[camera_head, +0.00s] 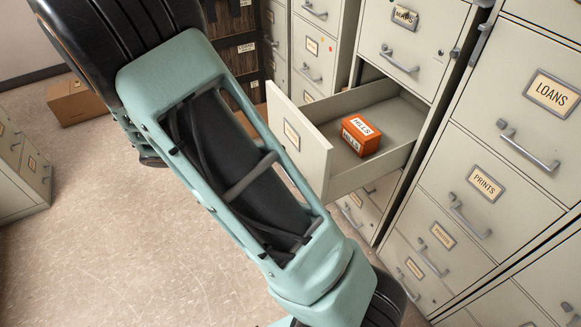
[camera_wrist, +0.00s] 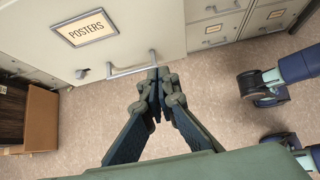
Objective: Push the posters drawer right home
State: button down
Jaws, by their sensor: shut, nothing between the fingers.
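The posters drawer stands open in the head view, its cream front (camera_head: 312,150) pulled out from the cabinet, with an orange box marked HILLS (camera_head: 360,135) lying inside. Its label there is too small to read, and my arm covers the lower left of the front. In the wrist view the front (camera_wrist: 150,25) carries a POSTERS label (camera_wrist: 85,28), a small lock and a bar handle (camera_wrist: 131,67). My gripper (camera_wrist: 157,76) is shut and empty, its tips by the handle's right end; I cannot tell whether they touch. The head view hides my gripper behind my arm.
Closed drawers marked LOANS (camera_head: 552,93) and PRINTS (camera_head: 486,183) are to the right. A closed drawer (camera_head: 405,45) sits above the open one. A cardboard box (camera_head: 80,102) lies on the floor at far left. The floor (camera_head: 130,230) at lower left is clear.

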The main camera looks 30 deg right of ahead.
aim_at(311, 175)
jog(key=x, duration=0.4)
jog(key=d+r+b+x, duration=0.1)
jog(key=x, duration=0.3)
jog(key=b+x, duration=0.1)
jog(key=x, duration=0.3)
jog(key=shift+s+d+r, duration=0.1)
jog(key=shift+d+r, duration=0.15)
jog(key=shift+d, duration=0.45)
jog(key=w+d+p, duration=0.1)
jog(key=d, duration=3.4)
jog(key=shift+w+d+p, duration=0.2)
jog(key=shift+d+p, duration=0.15)
jog(key=shift+d, duration=0.05)
jog(key=shift+a, duration=0.1)
